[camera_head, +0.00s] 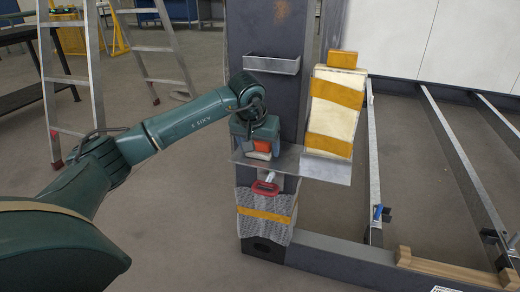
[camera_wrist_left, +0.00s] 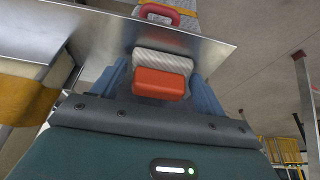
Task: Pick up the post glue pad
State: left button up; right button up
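A small pad with an orange block (camera_head: 262,146) and a pale lower part, which I take to be the post glue pad, is at the shelf plate (camera_head: 325,168) on the dark post. In the left wrist view the orange block (camera_wrist_left: 160,83) and a grey-white ribbed part sit between my two blue fingers. My left gripper (camera_head: 260,145) comes down over it, with one finger on each side. The fingers are very close to its sides; I cannot tell whether they touch. My right gripper is not in view.
A red-handled tool (camera_head: 265,187) hangs below the plate, above a grey wrap with a yellow band (camera_head: 266,215). A yellow-and-cream padded bundle (camera_head: 335,108) stands right of the post, beside the gripper. A metal tray (camera_head: 271,64) is above. A ladder (camera_head: 92,60) stands at left.

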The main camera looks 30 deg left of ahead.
aim_at(259, 143)
pick_arm(q)
jog(key=c, duration=0.7)
jog(key=shift+r, duration=0.3)
jog(key=shift+c, duration=0.3)
notch_tip(259, 143, up, 5)
jog(key=shift+f+p, duration=0.1)
jog(key=shift+p, duration=1)
notch_tip(259, 143, up, 4)
jog(key=shift+f+p, duration=0.1)
jog(key=shift+p, duration=0.55)
jog(key=shift+r, duration=0.45)
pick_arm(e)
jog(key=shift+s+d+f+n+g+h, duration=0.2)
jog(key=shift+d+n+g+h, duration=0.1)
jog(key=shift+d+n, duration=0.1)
